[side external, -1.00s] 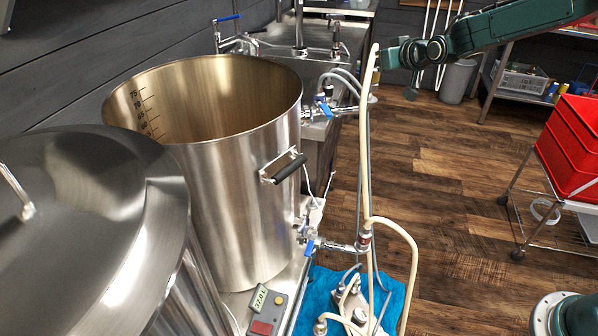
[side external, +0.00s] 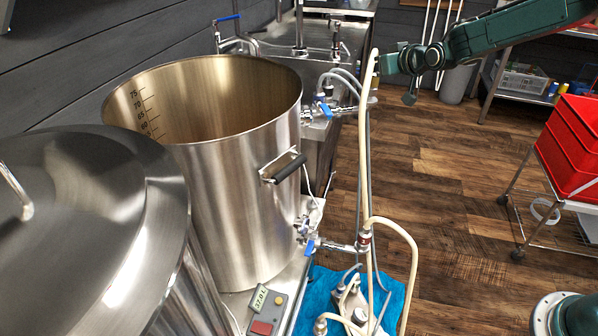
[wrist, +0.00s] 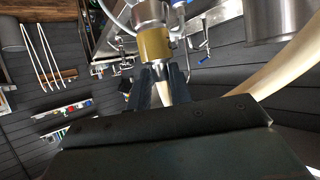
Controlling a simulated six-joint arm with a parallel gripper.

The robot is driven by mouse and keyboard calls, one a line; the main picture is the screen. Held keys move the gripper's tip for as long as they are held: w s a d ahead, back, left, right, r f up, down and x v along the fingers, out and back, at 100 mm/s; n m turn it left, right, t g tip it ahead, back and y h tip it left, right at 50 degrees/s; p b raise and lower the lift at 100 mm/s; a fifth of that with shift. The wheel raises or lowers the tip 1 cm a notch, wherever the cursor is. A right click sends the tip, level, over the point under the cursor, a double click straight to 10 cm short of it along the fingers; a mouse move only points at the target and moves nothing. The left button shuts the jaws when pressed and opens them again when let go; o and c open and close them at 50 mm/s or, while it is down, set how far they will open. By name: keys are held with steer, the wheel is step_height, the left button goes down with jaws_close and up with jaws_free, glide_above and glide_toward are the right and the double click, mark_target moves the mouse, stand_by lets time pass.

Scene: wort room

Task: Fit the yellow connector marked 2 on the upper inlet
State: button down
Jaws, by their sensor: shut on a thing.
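In the wrist view the yellow connector (wrist: 155,44) is a yellow collar with a bright metal part above it. Its mark cannot be read. My gripper (wrist: 165,80) is shut on the pale hose end just below the collar. In the side view my gripper (side external: 381,63) is at the top of the cream hose (side external: 366,150), right of the tall steel kettle (side external: 235,190). The upper inlet, by the blue-handled upper valve (side external: 325,108), extends right to behind the hose. Whether the connector touches the inlet cannot be told.
A lower valve (side external: 310,245) joins a red-marked connector (side external: 364,240) with hoses hanging near it. A domed steel lid (side external: 80,200) fills the left front. Red crates (side external: 575,150) stand on a rack at right. The wooden floor between is clear.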

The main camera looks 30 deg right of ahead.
steer(key=shift+f, duration=0.6)
stand_by(0.3)
steer(key=c, duration=1.2)
jaws_free()
steer(key=shift+s, duration=0.15)
steer(key=shift+v, duration=6.8)
steer(key=shift+a, duration=0.1)
